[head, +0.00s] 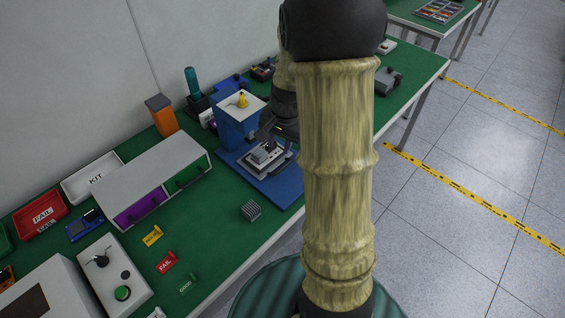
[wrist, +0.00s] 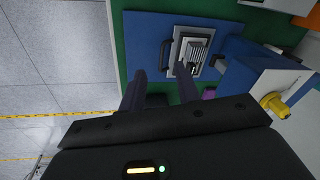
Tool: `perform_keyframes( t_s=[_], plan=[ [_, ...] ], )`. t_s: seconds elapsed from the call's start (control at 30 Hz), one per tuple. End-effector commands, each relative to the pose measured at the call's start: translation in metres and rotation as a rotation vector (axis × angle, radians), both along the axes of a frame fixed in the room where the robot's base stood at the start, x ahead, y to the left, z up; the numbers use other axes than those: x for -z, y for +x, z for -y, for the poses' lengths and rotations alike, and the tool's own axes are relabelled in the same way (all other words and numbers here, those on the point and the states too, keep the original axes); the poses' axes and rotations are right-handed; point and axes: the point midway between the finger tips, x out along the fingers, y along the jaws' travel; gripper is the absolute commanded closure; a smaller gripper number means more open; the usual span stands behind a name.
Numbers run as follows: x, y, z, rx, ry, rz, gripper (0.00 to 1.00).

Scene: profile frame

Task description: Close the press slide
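The press is a blue block (head: 231,133) with a white top and a yellow knob (head: 242,100), on a blue baseplate (head: 283,187). Its slide (head: 268,172) is a pale plate carrying a ribbed grey part (head: 266,152), out in front of the block. In the wrist view the slide (wrist: 178,47) lies beside the blue block (wrist: 247,77), with a dark bar handle (wrist: 165,54) on its outer side. My gripper (wrist: 160,76) is open, with its fingers apart and nothing seen between them. The fingertips appear near the handle; contact cannot be told. My arm partly hides the gripper in the head view.
A white drawer unit (head: 150,175) and an orange box (head: 161,116) stand left of the press. A loose ribbed grey block (head: 251,210) lies on the green bench near the front edge. Green bench around that block is clear. A grey device (head: 388,81) stands further right.

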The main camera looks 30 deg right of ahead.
Motion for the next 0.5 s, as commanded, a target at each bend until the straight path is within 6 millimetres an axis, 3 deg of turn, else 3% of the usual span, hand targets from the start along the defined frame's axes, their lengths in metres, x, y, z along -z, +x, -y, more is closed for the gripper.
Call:
perform_keyframes(
  t_s=[0.03, 0.1, 0.2, 0.5],
  plan=[
    [0.004, 0.011, 0.018, 0.097, 0.023, -0.009, 0.67],
    [0.008, 0.022, 0.035, 0.205, 0.052, -0.014, 0.67],
    [0.012, 0.031, 0.049, 0.293, 0.074, -0.018, 0.67],
    [0.013, 0.032, 0.051, 0.310, 0.079, -0.018, 0.67]
  ],
)
